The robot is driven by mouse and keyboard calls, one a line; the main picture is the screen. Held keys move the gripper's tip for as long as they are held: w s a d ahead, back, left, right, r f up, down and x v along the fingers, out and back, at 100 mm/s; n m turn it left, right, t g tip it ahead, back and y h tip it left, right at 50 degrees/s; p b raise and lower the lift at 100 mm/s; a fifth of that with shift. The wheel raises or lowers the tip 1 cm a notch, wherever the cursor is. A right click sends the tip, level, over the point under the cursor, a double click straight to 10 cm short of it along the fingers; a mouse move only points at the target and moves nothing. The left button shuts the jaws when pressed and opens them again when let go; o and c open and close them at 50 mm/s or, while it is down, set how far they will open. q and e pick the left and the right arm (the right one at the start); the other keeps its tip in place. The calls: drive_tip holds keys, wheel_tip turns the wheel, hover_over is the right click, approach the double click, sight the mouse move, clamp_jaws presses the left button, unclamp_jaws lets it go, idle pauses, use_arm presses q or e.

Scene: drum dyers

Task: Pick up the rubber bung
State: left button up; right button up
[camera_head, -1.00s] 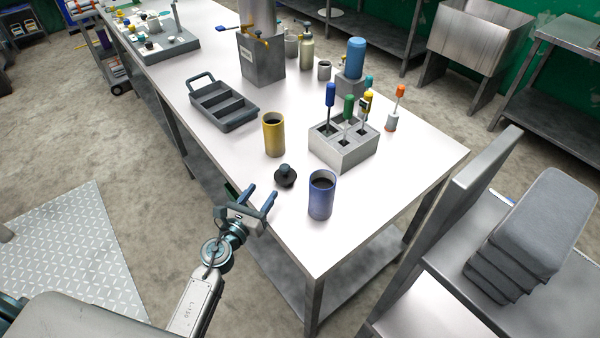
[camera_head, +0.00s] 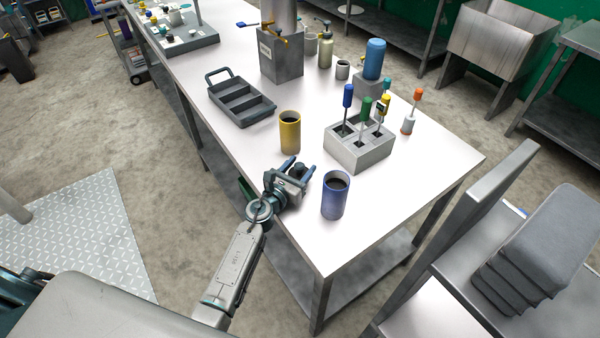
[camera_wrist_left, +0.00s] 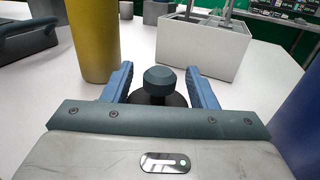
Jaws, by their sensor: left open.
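The rubber bung (camera_wrist_left: 159,84) is dark, with a round knob on top of a wider disc. In the left wrist view it sits on the table between the two blue fingers of my left gripper (camera_wrist_left: 160,82). The fingers are open, with a gap showing on each side of the knob. In the head view my left gripper (camera_head: 298,166) is at the table's near edge, around the bung (camera_head: 299,170), which it partly hides. The lower part of the bung is hidden behind the gripper body in the wrist view. My right gripper is not in view.
A yellow cup (camera_head: 289,134) stands just behind the gripper and a blue cup (camera_head: 335,197) close to its right. A grey holder (camera_head: 358,153) with several coloured-handled tools stands behind them. A dark divided tray (camera_head: 241,101) lies farther left. The table's front right corner is clear.

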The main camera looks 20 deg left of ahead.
sight(299, 165)
use_arm(q)
drive_tip(key=shift+c, duration=0.4)
drive_tip(key=c, duration=0.9)
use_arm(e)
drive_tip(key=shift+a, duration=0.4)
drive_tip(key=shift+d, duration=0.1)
use_arm(q)
drive_tip(key=shift+r+p, duration=0.3)
drive_tip(key=shift+r, duration=0.15)
wheel_tip(299, 165, up, 3)
drive_tip(key=shift+r+p, duration=0.2)
drive_tip(key=shift+p, duration=0.95)
drive_tip(key=s, duration=0.5)
drive_tip(key=s+b, duration=0.1)
drive_tip(key=s, duration=0.8)
drive_tip(key=shift+s+d+r+b, duration=0.2)
drive_tip(key=shift+s+d+b, duration=0.15)
drive_tip(key=shift+s+r, duration=0.2)
drive_tip(key=shift+s, duration=0.45)
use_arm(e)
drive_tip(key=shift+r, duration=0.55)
